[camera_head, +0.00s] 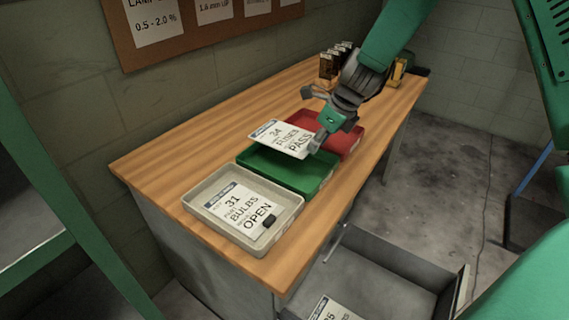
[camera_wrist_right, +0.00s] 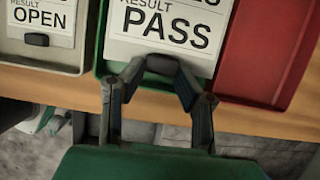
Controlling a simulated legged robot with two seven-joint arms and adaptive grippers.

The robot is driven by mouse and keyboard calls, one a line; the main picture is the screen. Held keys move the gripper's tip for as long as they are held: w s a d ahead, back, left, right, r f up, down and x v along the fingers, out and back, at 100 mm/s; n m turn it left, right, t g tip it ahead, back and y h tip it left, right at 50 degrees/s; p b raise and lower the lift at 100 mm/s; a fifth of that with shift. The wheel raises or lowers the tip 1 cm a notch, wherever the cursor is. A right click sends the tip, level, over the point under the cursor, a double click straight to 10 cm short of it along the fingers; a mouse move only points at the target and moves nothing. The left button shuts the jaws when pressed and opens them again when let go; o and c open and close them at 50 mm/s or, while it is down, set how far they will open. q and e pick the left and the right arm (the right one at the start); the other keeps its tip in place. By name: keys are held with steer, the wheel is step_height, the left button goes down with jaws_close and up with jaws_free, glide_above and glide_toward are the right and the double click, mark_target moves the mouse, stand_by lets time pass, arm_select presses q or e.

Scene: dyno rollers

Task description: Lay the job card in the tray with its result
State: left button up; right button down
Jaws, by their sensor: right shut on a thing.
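A white job card (camera_head: 276,137) reads 34, FUSES and PASS. My right gripper (camera_head: 318,142) is shut on its edge and holds it over the green tray (camera_head: 295,182) and beside the red tray (camera_head: 352,140). In the right wrist view the fingers (camera_wrist_right: 158,72) close on a dark tab (camera_wrist_right: 162,64) at the card's edge below the word PASS (camera_wrist_right: 165,25). The green tray's rim shows around the card there. Part of the green tray's floor is hidden by the card. My left gripper is out of view.
A grey tray (camera_head: 274,238) nearest me holds a card (camera_head: 238,206) reading 31, BULBS, OPEN. Small dark and amber items (camera_head: 328,66) stand at the bench's far end. An open drawer (camera_head: 385,275) below the bench holds another card (camera_head: 333,310). The wooden bench's left part (camera_head: 165,165) is clear.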

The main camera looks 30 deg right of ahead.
steer(key=b, duration=0.2)
glide_above(311, 177)
steer(key=s+d, duration=0.1)
step_height(311, 177, down, 5)
steer(key=shift+f, duration=0.1)
steer(key=shift+w+a+f, duration=0.1)
steer(key=shift+a+f, duration=0.15)
steer(key=shift+f, duration=0.2)
steer(key=f+b, duration=0.1)
steer(key=f, duration=0.2)
steer(key=shift+a, duration=0.2)
steer(key=shift+f, duration=0.2)
steer(key=shift+d, duration=0.15)
steer(key=c, duration=1.2)
jaws_free()
steer(key=shift+d, duration=0.2)
steer(key=shift+a, duration=0.1)
steer(key=shift+r, duration=0.1)
